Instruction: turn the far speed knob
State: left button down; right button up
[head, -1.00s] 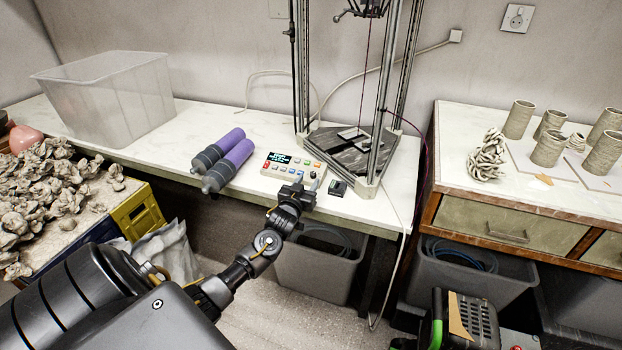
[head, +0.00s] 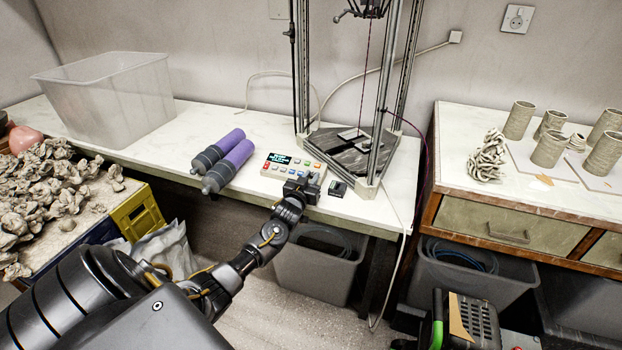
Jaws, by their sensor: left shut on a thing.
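The control box (head: 277,170), pale with a small lit display and several coloured buttons, lies near the front edge of the white bench. My left gripper (head: 309,179) is at the right end of this box. Its jaws are shut on the far speed knob, which the fingers hide from view. The gripper also covers the front right part of the box. My right gripper is not in view.
Two purple and grey cylinders (head: 233,160) lie left of the box. A small black block (head: 338,188) sits close to the gripper's right. The tall delta printer frame (head: 378,135) stands behind. A clear bin (head: 105,95) is at the far left.

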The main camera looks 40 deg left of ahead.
pick_arm(q)
jog(key=shift+a+m+t+h, duration=0.2)
jog(key=shift+m+t+h, duration=0.1)
jog(key=shift+m+h, duration=0.7)
jog(key=c, duration=1.3)
grip_release()
jog(key=shift+s+d, duration=0.1)
jog(key=shift+s, duration=0.2)
jog(key=v, duration=0.6)
jog(key=shift+v, duration=2.1)
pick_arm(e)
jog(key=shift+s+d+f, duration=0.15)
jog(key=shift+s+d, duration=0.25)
